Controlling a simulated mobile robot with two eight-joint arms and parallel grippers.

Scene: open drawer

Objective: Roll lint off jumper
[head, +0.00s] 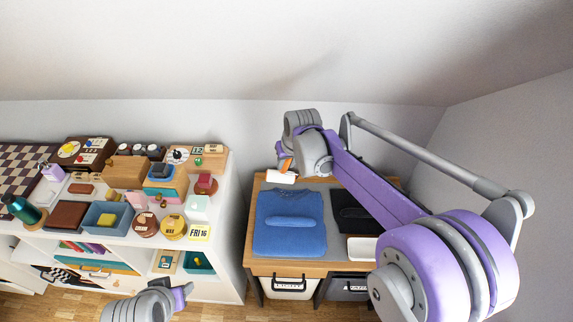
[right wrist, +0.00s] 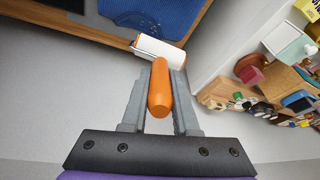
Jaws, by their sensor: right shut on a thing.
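My right gripper (head: 284,163) is shut on the orange handle (right wrist: 160,88) of a lint roller, which lies between its two fingers in the right wrist view. The roller's white roll (head: 281,177) points toward the wooden table, at its back left edge; I cannot tell whether it touches the table. The blue jumper (head: 290,237) lies folded on the table, just in front of the roll, and part of it shows in the right wrist view (right wrist: 158,14).
On the table (head: 314,268), a dark folded garment (head: 350,212) and a white tray (head: 361,249) lie right of the jumper. Bins (head: 288,286) stand below. A white shelf (head: 237,215) crowded with small objects stands to the left, with a narrow gap between.

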